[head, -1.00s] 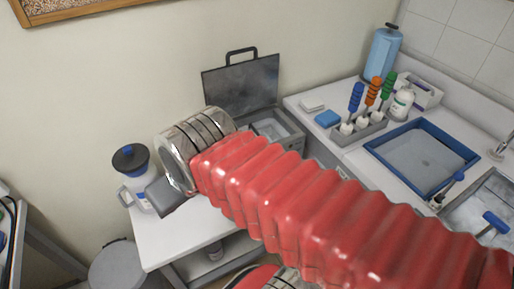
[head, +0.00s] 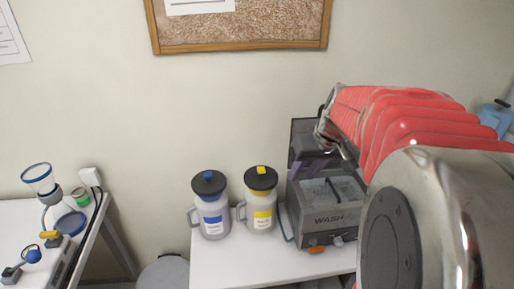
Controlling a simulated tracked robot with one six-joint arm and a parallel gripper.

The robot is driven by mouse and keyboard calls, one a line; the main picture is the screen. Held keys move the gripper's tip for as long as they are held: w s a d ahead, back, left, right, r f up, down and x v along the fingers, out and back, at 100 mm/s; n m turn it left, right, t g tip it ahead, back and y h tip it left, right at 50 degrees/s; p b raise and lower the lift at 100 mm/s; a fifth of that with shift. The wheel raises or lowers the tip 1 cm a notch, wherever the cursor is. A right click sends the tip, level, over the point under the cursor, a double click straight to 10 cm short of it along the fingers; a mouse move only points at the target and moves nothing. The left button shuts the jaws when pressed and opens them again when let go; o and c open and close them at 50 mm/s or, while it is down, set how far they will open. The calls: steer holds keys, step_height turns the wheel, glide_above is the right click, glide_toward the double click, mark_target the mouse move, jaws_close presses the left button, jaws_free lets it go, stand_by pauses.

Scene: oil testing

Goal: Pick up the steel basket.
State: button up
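The steel basket cannot be clearly made out. A grey wash unit (head: 320,219) marked "WASH" stands on the white table with its dark lid raised. A grey surface with dark thin lines shows in its open top, but I cannot tell whether this is the basket. My red-sleeved arm reaches in from the right. My gripper (head: 318,160) is at the arm's far end, over the back of the wash unit and in front of the raised lid. It is small and partly hidden, so its opening and any contact do not show.
A blue-labelled jug (head: 211,207) and a yellow-labelled jug (head: 260,201) stand close on the wash unit's left. A round grey bin (head: 164,273) is beside the white table (head: 225,266). Another table with glassware (head: 38,180) stands at left, with a gap between them.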

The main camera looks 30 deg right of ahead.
steer(key=m, duration=0.2)
glide_toward(333, 187)
step_height(333, 187, up, 2)
steer(key=s, duration=0.2)
steer(key=shift+s+d+r+t, duration=0.1)
steer(key=shift+d+r+t, duration=0.1)
steer(key=shift+d+t, duration=0.1)
steer(key=x, duration=0.8)
steer(key=shift+a+f, duration=0.2)
steer(key=shift+f, duration=0.05)
steer(key=shift+x, duration=2.7)
steer(key=shift+r, duration=0.15)
steer(key=shift+c, duration=0.5)
jaws_close()
